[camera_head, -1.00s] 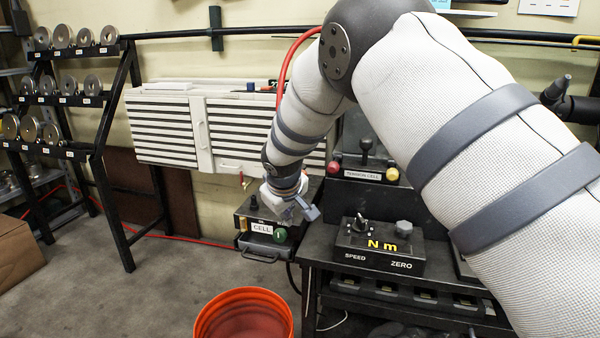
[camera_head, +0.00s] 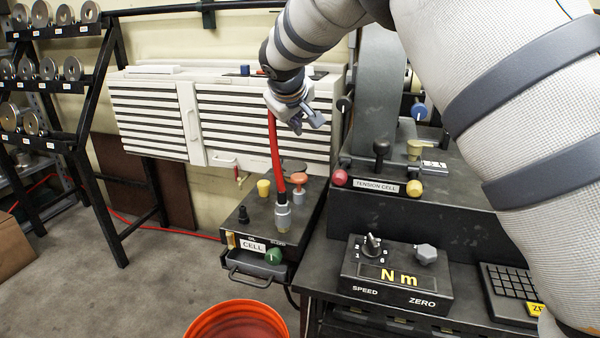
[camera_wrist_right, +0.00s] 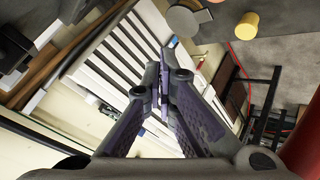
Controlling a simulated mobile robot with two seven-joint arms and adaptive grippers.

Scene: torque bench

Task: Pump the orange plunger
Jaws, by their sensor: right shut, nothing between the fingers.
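The orange plunger (camera_head: 299,180) is a round mushroom-like knob on a metal stem, on top of the black box labelled CELL (camera_head: 262,217). Part of its orange top also shows at the upper edge of the right wrist view (camera_wrist_right: 205,14). My right gripper (camera_head: 307,123) hangs above the box, clearly higher than the plunger and apart from it. In the right wrist view its fingers (camera_wrist_right: 161,85) are together with nothing between them. My left gripper is not in view.
A yellow knob (camera_head: 264,188), a dark disc (camera_head: 293,164) and a green knob (camera_head: 274,256) are close by. The TENSION CELL unit (camera_head: 400,195) stands right. An orange bucket (camera_head: 237,320) is below.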

